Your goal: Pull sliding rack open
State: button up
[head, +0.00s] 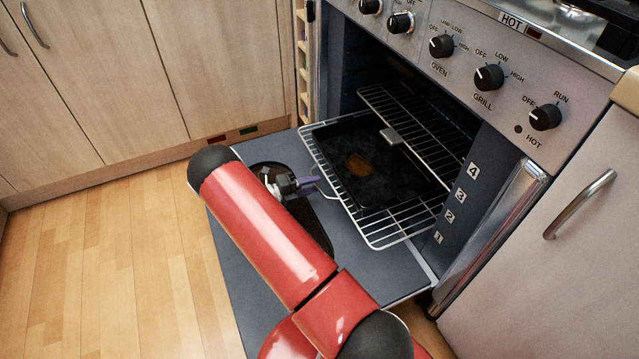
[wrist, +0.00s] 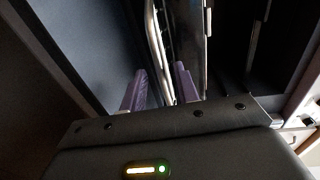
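The sliding wire rack (head: 392,231) stands partly out of the open oven, above the lowered door. Gaps show between wires and fingers; whether either finger touches a wire is not clear.
The lowered oven door (head: 245,290) lies below the rack and my arm. Control knobs (head: 489,78) line the panel above the opening. A cabinet with a metal handle (head: 580,204) is at the right. Wooden floor (head: 110,260) is clear at the left.

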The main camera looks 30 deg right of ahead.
jog(key=a, duration=0.4)
jog(key=shift+w+a+r, duration=0.15)
jog(key=shift+w, duration=0.05)
jog(key=s+a+r+m+y, duration=0.2)
jog(key=s+r+m+y, duration=0.3)
jog(key=r+m, duration=0.55)
jog(key=s+a+r+m+y, duration=0.2)
jog(key=s+r+m+y, duration=0.5)
jog(key=r, duration=0.6)
jog(key=s+a+r+m+t+y, duration=0.2)
jog(key=s+a+r+m+t, duration=0.1)
jog(key=s+m, duration=0.5)
jog(key=s+a+r+m+t+y+p, duration=0.1)
jog(key=s+a+r+m+t+y, duration=0.1)
jog(key=s+a+r+m+t, duration=0.2)
jog(key=s+a+r+m, duration=0.2)
jog(key=s+r+m, duration=0.2)
jog(key=m, duration=0.1)
jog(key=shift+s+a+r+y, duration=0.3)
jog(key=shift+s+y, duration=0.1)
jog(key=shift+d, duration=0.15)
